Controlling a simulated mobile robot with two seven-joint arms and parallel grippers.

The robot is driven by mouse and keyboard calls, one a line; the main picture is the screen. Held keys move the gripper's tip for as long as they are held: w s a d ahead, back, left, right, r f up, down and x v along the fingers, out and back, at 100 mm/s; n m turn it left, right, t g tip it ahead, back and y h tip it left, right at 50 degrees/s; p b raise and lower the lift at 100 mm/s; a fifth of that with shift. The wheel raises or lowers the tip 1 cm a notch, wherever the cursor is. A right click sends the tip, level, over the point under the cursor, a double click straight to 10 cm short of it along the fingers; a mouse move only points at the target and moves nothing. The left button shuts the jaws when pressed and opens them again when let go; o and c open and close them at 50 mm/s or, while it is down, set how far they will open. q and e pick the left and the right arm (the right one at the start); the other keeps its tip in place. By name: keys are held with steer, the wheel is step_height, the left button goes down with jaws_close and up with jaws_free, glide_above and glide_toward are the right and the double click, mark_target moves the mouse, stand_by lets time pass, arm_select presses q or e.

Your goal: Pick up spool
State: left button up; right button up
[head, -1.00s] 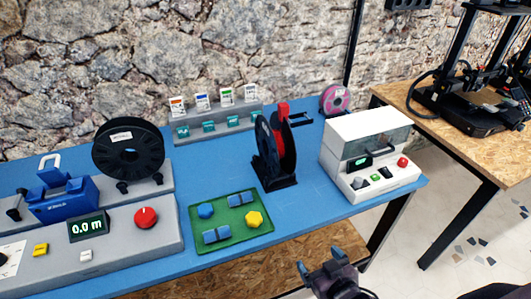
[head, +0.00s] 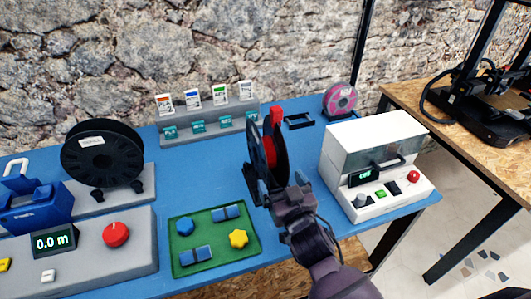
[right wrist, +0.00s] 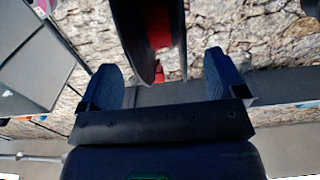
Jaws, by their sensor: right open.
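A spool with black flanges and red filament (head: 270,148) stands upright on edge in the middle of the blue table. Its lower part and its black holder are mostly hidden behind my right gripper (head: 280,187). The right gripper is open, with its fingers pointing toward the spool from the front. In the right wrist view the spool's dark flanges (right wrist: 135,30) with red between them show ahead, in the gap between the two blue fingertips (right wrist: 166,82). I cannot tell whether the fingers touch it. My left gripper is not in view.
A white machine (head: 376,165) stands close on the right. A green tray (head: 212,254) with blue and yellow parts lies at front left. A large black spool (head: 102,155) sits on a grey machine at left. A pink spool (head: 341,99) and a card rack (head: 208,122) stand behind.

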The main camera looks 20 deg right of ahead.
steer(key=w, duration=0.4)
steer(key=shift+w+f, duration=0.15)
steer(key=shift+w, duration=0.5)
steer(key=c, duration=1.4)
steer(key=shift+o, duration=0.2)
steer(key=shift+r, duration=0.6)
arm_select(q)
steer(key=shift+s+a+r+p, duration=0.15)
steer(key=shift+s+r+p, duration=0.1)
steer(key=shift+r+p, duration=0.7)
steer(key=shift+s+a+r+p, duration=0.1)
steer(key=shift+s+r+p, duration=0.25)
steer(key=shift+p, duration=1)
arm_select(e)
step_height(320, 180, up, 19)
glide_above(271, 159)
steer(key=s, duration=0.2)
steer(key=shift+s, duration=0.2)
